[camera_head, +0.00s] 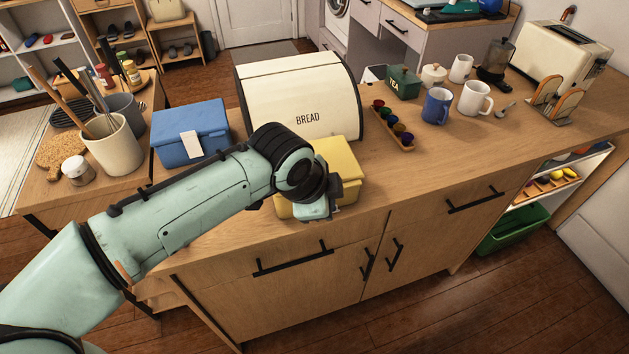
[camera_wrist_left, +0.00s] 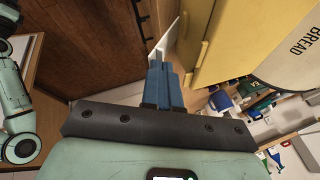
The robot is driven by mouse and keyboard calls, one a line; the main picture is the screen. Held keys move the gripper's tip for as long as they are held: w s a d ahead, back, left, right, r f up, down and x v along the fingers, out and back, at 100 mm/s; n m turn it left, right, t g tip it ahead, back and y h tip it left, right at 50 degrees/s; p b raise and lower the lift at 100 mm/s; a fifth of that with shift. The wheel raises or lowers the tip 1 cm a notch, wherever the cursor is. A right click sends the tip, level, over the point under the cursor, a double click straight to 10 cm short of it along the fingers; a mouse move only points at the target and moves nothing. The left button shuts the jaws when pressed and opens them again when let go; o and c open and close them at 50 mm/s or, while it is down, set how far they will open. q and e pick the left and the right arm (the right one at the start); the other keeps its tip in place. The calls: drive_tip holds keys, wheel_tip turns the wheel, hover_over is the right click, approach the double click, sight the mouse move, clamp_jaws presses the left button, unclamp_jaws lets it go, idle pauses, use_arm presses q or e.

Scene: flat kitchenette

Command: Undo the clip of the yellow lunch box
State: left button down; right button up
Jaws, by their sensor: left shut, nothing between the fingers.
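The yellow lunch box (camera_head: 338,164) stands on the wooden counter in front of the bread bin; my left arm hides part of its left and front. In the left wrist view the box (camera_wrist_left: 228,40) fills the upper right. A white flap (camera_wrist_left: 168,42), which looks like its clip, sticks out beside the box's front face. My left gripper (camera_head: 318,207) is at the box's front. Its blue fingers (camera_wrist_left: 164,75) are shut and empty, with their tips close to the white flap; I cannot tell whether they touch. My right gripper is in neither view.
A cream bread bin (camera_head: 300,98) stands right behind the box. A blue box (camera_head: 190,128) with a white clip is to the left. A wooden tray of coloured cups (camera_head: 394,128) and mugs (camera_head: 437,106) stand to the right. The counter's front edge is just before the box.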

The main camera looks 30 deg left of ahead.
use_arm(q)
drive_tip(key=s+d+f+t+y+b, duration=0.1)
drive_tip(key=b, duration=0.1)
drive_tip(key=shift+s+d+f+m+t+y+b, duration=0.1)
drive_tip(key=shift+d+f+m+t+y+b, duration=0.05)
drive_tip(key=shift+m+t+y+b, duration=0.2)
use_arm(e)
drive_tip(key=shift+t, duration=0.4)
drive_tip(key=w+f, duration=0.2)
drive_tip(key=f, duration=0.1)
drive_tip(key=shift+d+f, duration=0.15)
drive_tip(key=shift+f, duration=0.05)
use_arm(q)
drive_tip(key=shift+w+a+f, duration=0.25)
drive_tip(key=shift+w+a, duration=0.3)
